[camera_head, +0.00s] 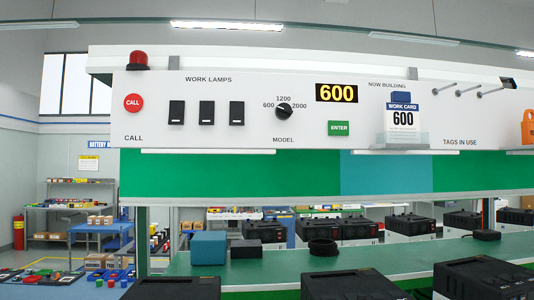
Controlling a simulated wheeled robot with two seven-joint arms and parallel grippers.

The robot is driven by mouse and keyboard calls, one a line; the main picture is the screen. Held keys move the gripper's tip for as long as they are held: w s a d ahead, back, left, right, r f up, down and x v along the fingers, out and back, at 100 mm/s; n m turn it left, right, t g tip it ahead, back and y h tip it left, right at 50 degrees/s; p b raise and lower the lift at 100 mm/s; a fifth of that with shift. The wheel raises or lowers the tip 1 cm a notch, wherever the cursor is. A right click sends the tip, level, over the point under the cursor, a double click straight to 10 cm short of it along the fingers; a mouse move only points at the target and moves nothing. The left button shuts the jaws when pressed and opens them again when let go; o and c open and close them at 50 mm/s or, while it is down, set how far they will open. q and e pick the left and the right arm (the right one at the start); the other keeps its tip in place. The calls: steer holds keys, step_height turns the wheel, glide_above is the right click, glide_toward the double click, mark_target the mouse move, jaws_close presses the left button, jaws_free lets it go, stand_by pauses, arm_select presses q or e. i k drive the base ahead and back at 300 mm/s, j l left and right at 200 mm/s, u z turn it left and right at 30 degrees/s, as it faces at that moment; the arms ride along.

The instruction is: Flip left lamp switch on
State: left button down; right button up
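The left lamp switch (177,112) is the leftmost of three black rocker switches under the label WORK LAMPS on the white panel in the head view. The middle switch (207,112) and the right switch (237,113) stand beside it and look alike. The picture is too small to tell which way each rocker is tipped. Neither of my grippers is in view.
The white panel (300,142) also bears a red CALL button (133,102), a model knob (284,111), a green ENTER button (339,128) and a work card (403,118). Below, a green bench (270,266) holds a teal box (209,247) and several black units.

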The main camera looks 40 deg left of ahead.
mark_target(176, 111)
steer(key=u, duration=1.9)
